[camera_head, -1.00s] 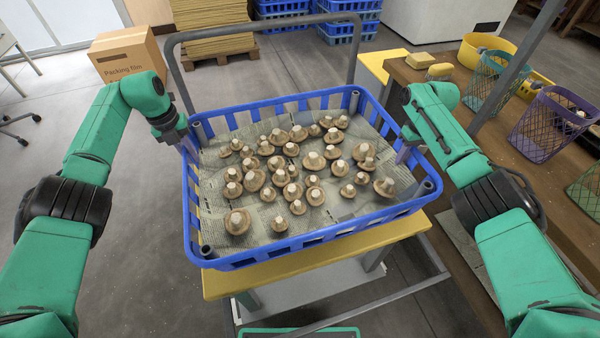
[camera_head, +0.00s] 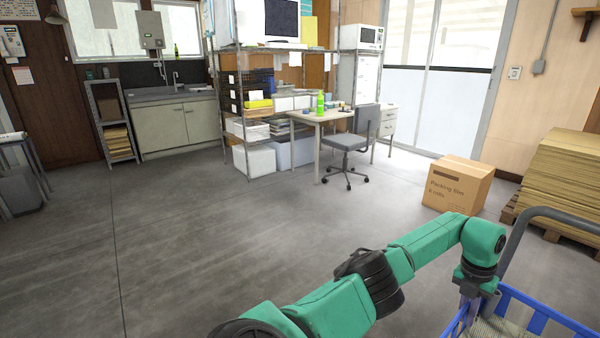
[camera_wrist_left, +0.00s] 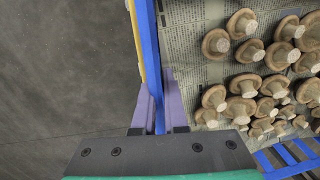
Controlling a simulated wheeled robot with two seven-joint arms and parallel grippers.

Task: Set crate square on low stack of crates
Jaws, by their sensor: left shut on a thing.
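The blue crate (camera_head: 540,318) shows only by one corner at the bottom right of the head view. My left gripper (camera_head: 468,297) is at its left wall. In the left wrist view the purple fingers of my left gripper (camera_wrist_left: 154,112) are shut on the crate's blue side wall (camera_wrist_left: 155,65), one on each side. The crate, lined with newspaper (camera_wrist_left: 185,45), holds several brown mushrooms with pale stems (camera_wrist_left: 245,85). My right gripper is out of view. No low stack of crates shows in the current views.
A cardboard box (camera_head: 457,187) and a pallet of stacked brown sheets (camera_head: 560,180) stand at the right. A grey rail (camera_head: 540,215) rises behind the crate. A desk (camera_head: 330,117), chair (camera_head: 349,143) and shelving stand further back. The grey floor at left is clear.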

